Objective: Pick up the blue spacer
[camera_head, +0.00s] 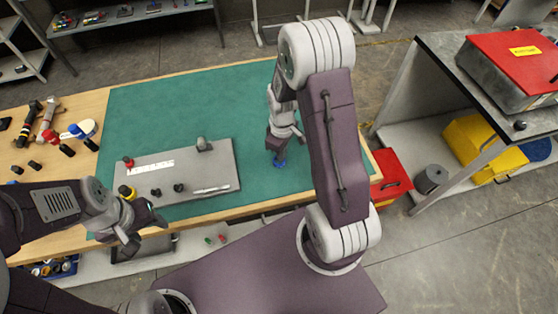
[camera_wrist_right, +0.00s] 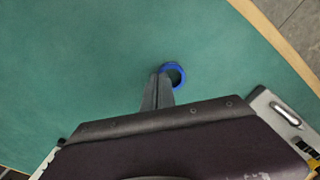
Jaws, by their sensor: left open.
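The blue spacer (camera_head: 280,163) is a small ring at the green mat's right part, below my right gripper (camera_head: 277,155). It also shows in the right wrist view (camera_wrist_right: 181,77), with its dark hole facing the camera. In that view the fingers of my right gripper (camera_wrist_right: 160,80) are close together, with the ring's left wall at their tips. They look shut on that wall. I cannot tell whether the ring touches the mat. My left gripper (camera_head: 145,231) is open and empty near the front left edge of the table.
A grey plate (camera_head: 215,172) with several small knobs lies on the green mat (camera_head: 180,105). Tools and small parts (camera_head: 48,115) lie on the wood at left. A red box (camera_head: 390,176) is beside the table. A side bench holds a red-lidded case (camera_head: 505,62).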

